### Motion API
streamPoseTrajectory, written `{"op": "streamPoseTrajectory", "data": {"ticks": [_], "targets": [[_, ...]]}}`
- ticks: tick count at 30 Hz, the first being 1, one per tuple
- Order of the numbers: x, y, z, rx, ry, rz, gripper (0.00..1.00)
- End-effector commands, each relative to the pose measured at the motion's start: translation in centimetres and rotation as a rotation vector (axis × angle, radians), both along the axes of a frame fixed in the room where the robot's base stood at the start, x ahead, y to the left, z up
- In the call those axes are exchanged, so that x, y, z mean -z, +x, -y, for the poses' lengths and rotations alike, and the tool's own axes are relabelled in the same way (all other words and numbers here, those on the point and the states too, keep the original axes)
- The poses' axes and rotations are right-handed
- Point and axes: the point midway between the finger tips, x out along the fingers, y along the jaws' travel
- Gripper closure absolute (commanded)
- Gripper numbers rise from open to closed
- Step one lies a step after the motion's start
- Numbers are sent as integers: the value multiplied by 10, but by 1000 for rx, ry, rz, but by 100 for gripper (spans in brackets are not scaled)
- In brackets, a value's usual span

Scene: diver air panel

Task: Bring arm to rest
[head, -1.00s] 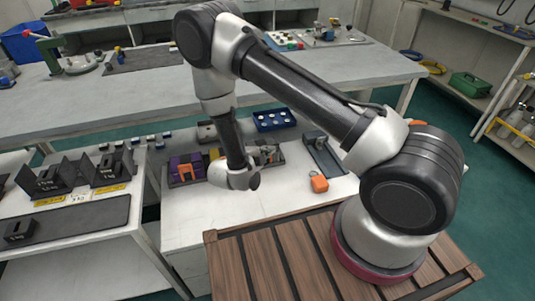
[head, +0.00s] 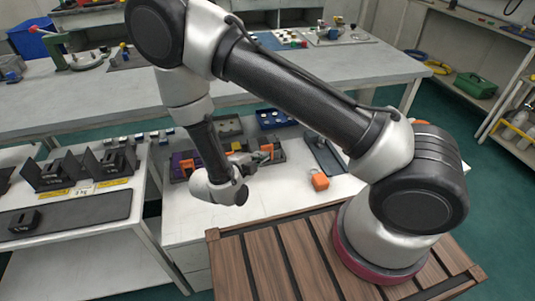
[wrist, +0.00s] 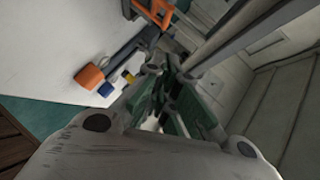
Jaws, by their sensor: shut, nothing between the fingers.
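My arm reaches across the head view from its base on the slatted wooden deck (head: 300,262). My wrist hangs in front of the white bench. My gripper (head: 262,155) shows partly beyond the wrist, above the dark tray area at the back of that bench. In the wrist view my gripper (wrist: 172,95) points away from the camera, with its fingers together and empty. No object is held. The fingertips are small and partly blurred there.
A blue tray (head: 274,118) lies behind. Black holders (head: 112,163) stand on the left table. A long grey table (head: 300,75) spans the back. Green floor at right is open.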

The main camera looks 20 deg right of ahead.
Motion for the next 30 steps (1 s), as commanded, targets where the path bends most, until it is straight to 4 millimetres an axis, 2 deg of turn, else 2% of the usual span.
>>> {"op": "streamPoseTrajectory", "data": {"ticks": [1,6,13,17,20,23,26,30], "targets": [[-4,-6,-8,-5,1,0,100],[-11,-17,-21,-1,0,0,100],[-13,-20,-24,7,11,12,100],[-12,-21,-22,60,94,101,100],[-11,-31,-8,186,191,228,100],[-14,-49,15,355,277,388,100],[-33,-65,30,547,389,586,100],[-71,-80,51,853,540,881,100]]}}
